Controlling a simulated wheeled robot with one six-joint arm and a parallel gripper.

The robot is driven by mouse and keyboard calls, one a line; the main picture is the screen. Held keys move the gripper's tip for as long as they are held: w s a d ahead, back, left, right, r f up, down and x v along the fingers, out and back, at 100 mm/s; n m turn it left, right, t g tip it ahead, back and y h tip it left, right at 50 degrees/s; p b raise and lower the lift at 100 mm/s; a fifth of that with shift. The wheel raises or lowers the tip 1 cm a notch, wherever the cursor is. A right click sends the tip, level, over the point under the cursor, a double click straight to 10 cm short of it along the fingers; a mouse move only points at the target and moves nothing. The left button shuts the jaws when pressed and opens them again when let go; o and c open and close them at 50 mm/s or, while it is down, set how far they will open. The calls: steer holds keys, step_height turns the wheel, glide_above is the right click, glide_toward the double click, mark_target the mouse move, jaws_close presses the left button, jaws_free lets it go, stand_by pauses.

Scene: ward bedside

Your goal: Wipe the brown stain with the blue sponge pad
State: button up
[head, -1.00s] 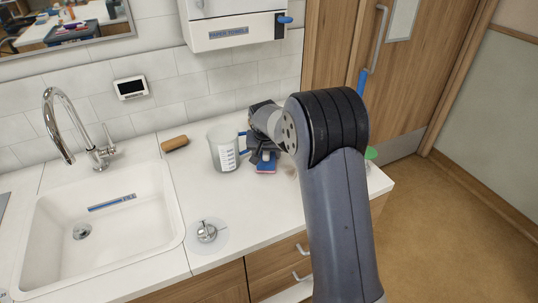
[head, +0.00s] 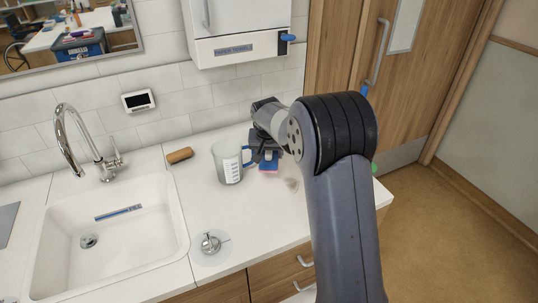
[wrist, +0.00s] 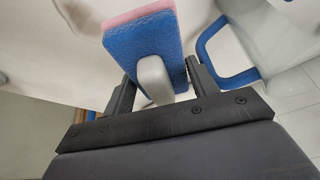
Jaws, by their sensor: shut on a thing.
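The blue sponge pad (head: 268,166) has a pink underside layer and a pale grip block on its back. My gripper (wrist: 157,82) is shut on that grip block, and the pad (wrist: 146,48) sticks out beyond the fingers in the wrist view. In the head view my gripper (head: 265,152) is partly hidden by my arm, just right of the measuring jug. Whether the pad touches the counter is not clear. The faint brown stain (head: 291,183) lies on the white counter, right of and nearer than the pad, close beside my arm.
A clear measuring jug (head: 229,165) with a blue handle (wrist: 225,48) stands close left of my gripper. A brown brush-like block (head: 179,155) lies by the wall. The sink (head: 110,225) is at left. A round metal fitting (head: 211,243) sits on the front counter.

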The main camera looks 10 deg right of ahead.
steer(key=shift+r, duration=0.15)
steer(key=shift+r+p, duration=0.9)
steer(key=shift+r, duration=0.6)
